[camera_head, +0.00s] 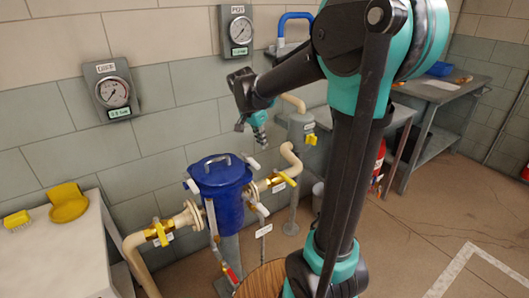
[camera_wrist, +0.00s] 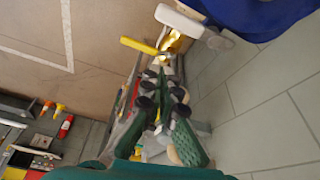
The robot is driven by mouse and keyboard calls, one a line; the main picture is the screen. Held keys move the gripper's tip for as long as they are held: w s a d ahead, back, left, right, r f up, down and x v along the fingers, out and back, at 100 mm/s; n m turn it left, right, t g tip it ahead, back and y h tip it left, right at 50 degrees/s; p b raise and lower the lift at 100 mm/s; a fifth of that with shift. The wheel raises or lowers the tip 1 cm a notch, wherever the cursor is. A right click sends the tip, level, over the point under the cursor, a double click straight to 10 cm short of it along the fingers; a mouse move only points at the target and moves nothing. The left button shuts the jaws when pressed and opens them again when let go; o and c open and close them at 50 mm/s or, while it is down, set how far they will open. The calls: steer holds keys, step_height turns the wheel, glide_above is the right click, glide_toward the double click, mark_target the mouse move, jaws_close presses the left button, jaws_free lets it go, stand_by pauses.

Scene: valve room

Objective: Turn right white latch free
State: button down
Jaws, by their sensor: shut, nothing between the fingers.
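The blue vessel (camera_head: 222,200) stands by the wall, with a blue lid and a pale handle on top. A white latch (camera_head: 253,163) sits at the right of its lid, and another white latch (camera_head: 191,186) at the left. My gripper (camera_head: 261,143) points down just above the right latch, shut and empty; a gap appears between them. In the wrist view, my gripper's closed fingers (camera_wrist: 163,72) point toward a white latch piece (camera_wrist: 179,20) beside the blue vessel (camera_wrist: 270,15). I cannot tell whether they touch it.
Pipes with yellow valve handles (camera_head: 287,179) (camera_head: 160,232) run either side of the vessel. A yellow handle (camera_wrist: 139,46) lies close to my fingers in the wrist view. Gauges (camera_head: 113,92) hang on the wall. A white cabinet (camera_head: 55,255) stands left; floor is open at right.

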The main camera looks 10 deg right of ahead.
steer(key=v, duration=0.3)
steer(key=shift+w+r, duration=0.1)
steer(key=shift+r, duration=0.1)
steer(key=s+d+f+n+t+y, duration=0.1)
steer(key=s+d+f+n, duration=0.1)
steer(key=s+f+n, duration=0.3)
steer(key=s+d+f+n+t+y, duration=0.1)
steer(key=s+f+n, duration=0.5)
steer(key=s+f, duration=0.6)
steer(key=s+d+y, duration=0.1)
steer(key=s+d, duration=0.1)
steer(key=s, duration=0.2)
steer(key=shift+f, duration=0.35)
